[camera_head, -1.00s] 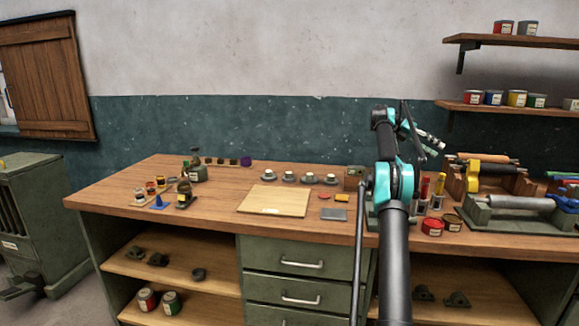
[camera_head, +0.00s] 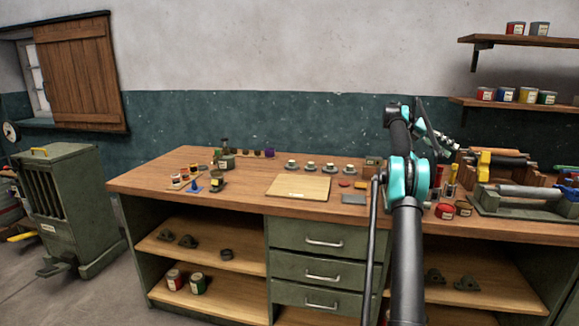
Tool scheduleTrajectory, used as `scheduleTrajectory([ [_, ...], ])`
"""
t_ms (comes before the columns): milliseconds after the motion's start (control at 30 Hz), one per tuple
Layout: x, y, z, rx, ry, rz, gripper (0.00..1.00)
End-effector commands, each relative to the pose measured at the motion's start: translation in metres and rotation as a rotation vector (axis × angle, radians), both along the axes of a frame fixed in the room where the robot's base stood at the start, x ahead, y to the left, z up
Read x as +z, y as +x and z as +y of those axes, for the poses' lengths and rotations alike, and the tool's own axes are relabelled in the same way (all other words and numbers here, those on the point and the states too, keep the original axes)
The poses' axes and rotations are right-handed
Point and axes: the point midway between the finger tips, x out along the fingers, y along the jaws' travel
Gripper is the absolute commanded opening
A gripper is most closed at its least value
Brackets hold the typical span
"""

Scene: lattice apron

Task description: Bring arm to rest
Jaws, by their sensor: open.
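My arm rises in front of the right part of the workbench (camera_head: 240,177), bends at a teal joint, and folds back at the top. My gripper (camera_head: 452,144) is at the far end of the arm, to the right of the upper link, above the back of the bench. It is small and partly hidden by the arm. It appears empty and is apart from the things on the bench.
A pale board (camera_head: 299,187) lies mid-bench, with several small cups behind it. Shelves (camera_head: 520,104) with tins hang above.

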Motion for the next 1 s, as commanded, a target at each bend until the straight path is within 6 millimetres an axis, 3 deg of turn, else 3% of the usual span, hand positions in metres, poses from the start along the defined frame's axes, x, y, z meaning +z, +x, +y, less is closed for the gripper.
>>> scheduleTrajectory([
  [367, -0.008, 0.0, 0.027, -0.024, -0.008, -0.186, 0.42],
  [567, -0.021, -0.007, 0.057, -0.062, -0.003, -0.366, 0.42],
  [767, -0.048, -0.032, 0.107, -0.162, 0.024, -0.639, 0.42],
  [1000, -0.09, -0.084, 0.176, -0.353, 0.086, -0.955, 0.42],
])
